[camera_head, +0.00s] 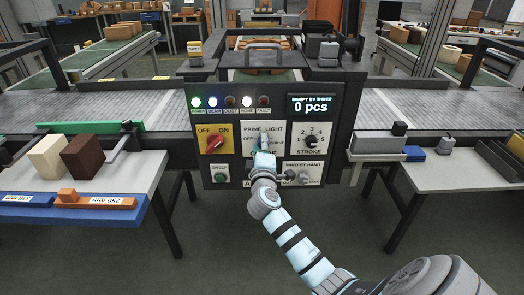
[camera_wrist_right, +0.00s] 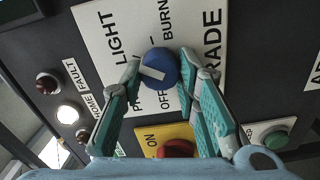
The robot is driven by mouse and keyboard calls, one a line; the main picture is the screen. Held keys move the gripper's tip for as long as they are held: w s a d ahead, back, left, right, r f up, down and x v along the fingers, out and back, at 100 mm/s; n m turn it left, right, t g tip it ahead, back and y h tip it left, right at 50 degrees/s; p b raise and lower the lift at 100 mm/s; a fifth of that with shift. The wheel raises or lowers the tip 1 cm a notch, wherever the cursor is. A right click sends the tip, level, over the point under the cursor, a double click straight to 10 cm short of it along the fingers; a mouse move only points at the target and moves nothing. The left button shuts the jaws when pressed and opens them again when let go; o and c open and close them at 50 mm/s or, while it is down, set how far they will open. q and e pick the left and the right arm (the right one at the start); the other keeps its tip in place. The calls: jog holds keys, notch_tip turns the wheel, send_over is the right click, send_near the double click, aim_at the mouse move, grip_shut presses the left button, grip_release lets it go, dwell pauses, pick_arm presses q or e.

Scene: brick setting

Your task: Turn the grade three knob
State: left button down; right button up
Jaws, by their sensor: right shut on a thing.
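The control panel (camera_head: 237,170) stands ahead, marked PRIME LIGHT, STROKE and other labels. In the right wrist view, a round blue knob (camera_wrist_right: 161,66) with a white bar sits on the PRIME LIGHT plate, between OFF and BURN marks. The bar lies toward the left of the knob there. My right gripper (camera_head: 262,146) reaches up to this plate and hides most of the knob in the head view. Its fingers (camera_wrist_right: 162,62) are closed on either side of the blue knob. Large letters ending in RADE show beside it. My left gripper is not in view.
A red OFF/ON knob (camera_head: 215,144) is left of my gripper, a black STROKE knob (camera_head: 310,139) right. A green button (camera_head: 221,177) sits below. Indicator lamps (camera_head: 212,101) and a display (camera_head: 311,103) sit above. Side tables (camera_head: 110,178) flank the panel.

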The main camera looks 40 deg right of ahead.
jog(key=m+b, duration=0.4)
jog(key=m, duration=0.5)
jog(key=shift+r+m+b, duration=0.1)
jog(key=shift+m+b, duration=0.25)
jog(key=shift+m, duration=0.05)
jog(key=o, duration=1.2)
jog(key=shift+c, duration=0.2)
jog(key=v, duration=1.2)
